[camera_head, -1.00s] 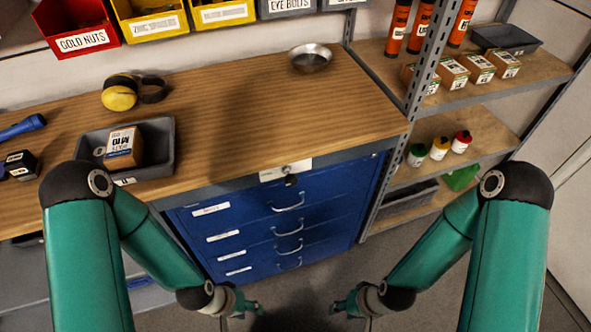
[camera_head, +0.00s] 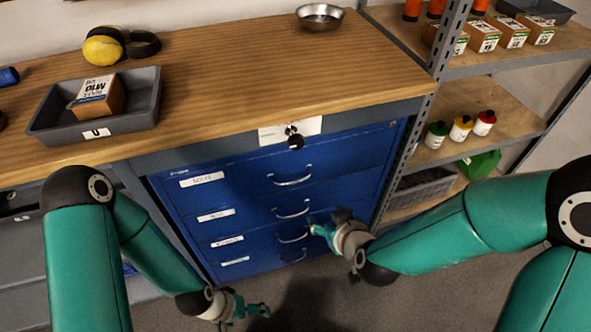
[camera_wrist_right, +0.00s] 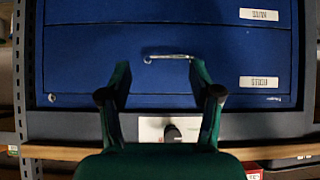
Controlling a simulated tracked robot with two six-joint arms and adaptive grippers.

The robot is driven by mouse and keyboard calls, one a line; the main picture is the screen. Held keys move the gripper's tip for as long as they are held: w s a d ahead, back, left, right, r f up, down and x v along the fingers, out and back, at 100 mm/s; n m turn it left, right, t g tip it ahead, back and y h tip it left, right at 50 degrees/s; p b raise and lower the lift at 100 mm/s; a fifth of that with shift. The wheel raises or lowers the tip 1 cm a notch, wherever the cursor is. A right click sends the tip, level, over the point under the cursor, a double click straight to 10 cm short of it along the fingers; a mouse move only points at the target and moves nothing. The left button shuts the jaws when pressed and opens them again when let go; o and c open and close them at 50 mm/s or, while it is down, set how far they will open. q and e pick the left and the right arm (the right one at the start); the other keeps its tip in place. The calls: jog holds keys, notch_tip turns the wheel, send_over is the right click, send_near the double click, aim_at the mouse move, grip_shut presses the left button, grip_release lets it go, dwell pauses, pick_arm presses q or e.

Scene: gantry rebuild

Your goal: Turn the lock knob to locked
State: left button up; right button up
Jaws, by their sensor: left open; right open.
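The lock knob (camera_head: 295,140) is small and black. It sits on a white plate (camera_head: 312,126) on the rail above the blue drawers (camera_head: 240,200). My right gripper (camera_head: 326,222) is open and empty, in front of the drawers and below the knob, apart from it. In the right wrist view, which is upside down, the knob (camera_wrist_right: 172,132) and plate (camera_wrist_right: 150,126) show below the drawer handle, between the lower parts of the open fingers (camera_wrist_right: 160,75). The lettering on the plate is too small to read. My left gripper (camera_head: 250,308) is open and empty, low over the floor.
Drawer handles (camera_head: 290,181) stick out below the knob. The wooden bench top (camera_head: 230,90) holds a grey tray (camera_head: 145,105) with a box, yellow earmuffs (camera_head: 103,48) and a metal bowl (camera_head: 320,16). A shelf post (camera_head: 437,75) stands right of the drawers.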

aim_at(297, 145)
pick_arm(q)
notch_tip(297, 145, down, 17)
jog(key=b, duration=1.4)
pick_arm(e)
jog(key=s+a+r+n+t+y, duration=0.1)
jog(key=s+a+r+n+t, duration=0.1)
jog(key=r+t, duration=0.25)
jog(key=s+a+r+n+t, duration=0.1)
jog(key=a+r+n+t, duration=0.1)
jog(key=r+t, duration=0.3)
jog(key=shift+g, duration=0.75)
jog(key=p+x, duration=0.2)
jog(key=x, duration=0.3)
jog(key=r+p+x, duration=0.1)
jog(key=p+x, duration=0.1)
jog(key=x, duration=0.4)
jog(key=p+x, duration=0.3)
jog(key=x, duration=0.2)
jog(key=shift+w+d+r, duration=0.1)
jog(key=shift+w+r, duration=0.1)
jog(key=shift+r, duration=0.05)
pick_arm(q)
notch_tip(297, 145, up, 7)
jog(key=shift+f, duration=0.15)
pick_arm(e)
jog(key=c, duration=1.2)
jog(key=shift+o, duration=0.2)
